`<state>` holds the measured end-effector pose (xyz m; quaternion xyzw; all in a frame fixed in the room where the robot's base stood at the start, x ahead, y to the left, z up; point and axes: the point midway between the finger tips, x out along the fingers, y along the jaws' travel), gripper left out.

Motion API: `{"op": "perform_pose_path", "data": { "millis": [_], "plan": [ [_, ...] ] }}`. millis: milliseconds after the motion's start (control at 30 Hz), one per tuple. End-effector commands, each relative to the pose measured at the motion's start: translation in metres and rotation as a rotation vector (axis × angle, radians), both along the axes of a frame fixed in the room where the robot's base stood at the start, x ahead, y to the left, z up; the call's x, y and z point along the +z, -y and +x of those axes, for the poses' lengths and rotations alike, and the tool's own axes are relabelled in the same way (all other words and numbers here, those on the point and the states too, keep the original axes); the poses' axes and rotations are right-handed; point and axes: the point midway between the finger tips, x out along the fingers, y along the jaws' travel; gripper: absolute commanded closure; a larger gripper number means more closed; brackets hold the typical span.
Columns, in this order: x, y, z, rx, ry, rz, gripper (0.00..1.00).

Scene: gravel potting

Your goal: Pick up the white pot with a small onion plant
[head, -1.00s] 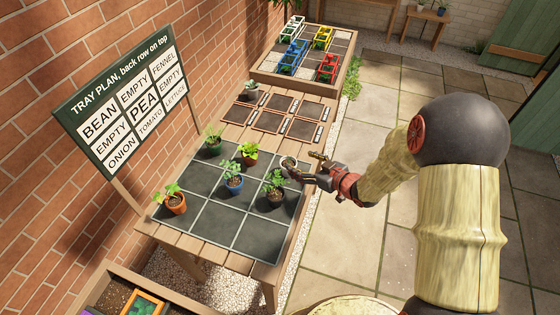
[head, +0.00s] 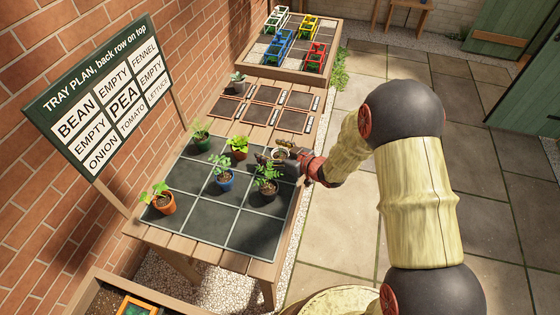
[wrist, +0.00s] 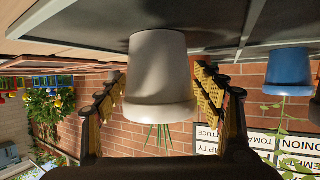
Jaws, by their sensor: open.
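The white pot (head: 281,154) stands on the right edge of the dark-tiled tray (head: 258,236). My gripper (head: 276,159) is at the pot, its fingers around the pot's sides, partly hiding it in the head view. In the wrist view, which is upside down, the white pot (wrist: 160,75) fills the middle, with thin green onion leaves (wrist: 158,138) at its rim. The open fingers (wrist: 157,90) stand on both sides of it, with a small gap visible on each side. The pot is upright on the tray.
A dark pot with a leafy plant (head: 267,185) stands close in front of my gripper. A blue pot (head: 224,181), orange pot (head: 164,203), green pot (head: 202,141) and red pot (head: 239,152) share the tray. The plan sign (head: 105,95) stands at left.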

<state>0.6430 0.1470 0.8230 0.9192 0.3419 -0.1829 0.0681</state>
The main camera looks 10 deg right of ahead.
Motion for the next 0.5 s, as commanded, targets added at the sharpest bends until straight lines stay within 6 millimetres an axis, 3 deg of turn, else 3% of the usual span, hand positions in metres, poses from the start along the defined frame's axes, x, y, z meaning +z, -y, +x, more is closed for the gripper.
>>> {"op": "perform_pose_path", "data": {
  "millis": [167,500],
  "plan": [
    [0.0011,0.0003,-0.0001,-0.001,0.000,0.000,0.33],
    [0.0010,0.0004,-0.0003,0.000,-0.001,0.001,0.53]
  ]
}}
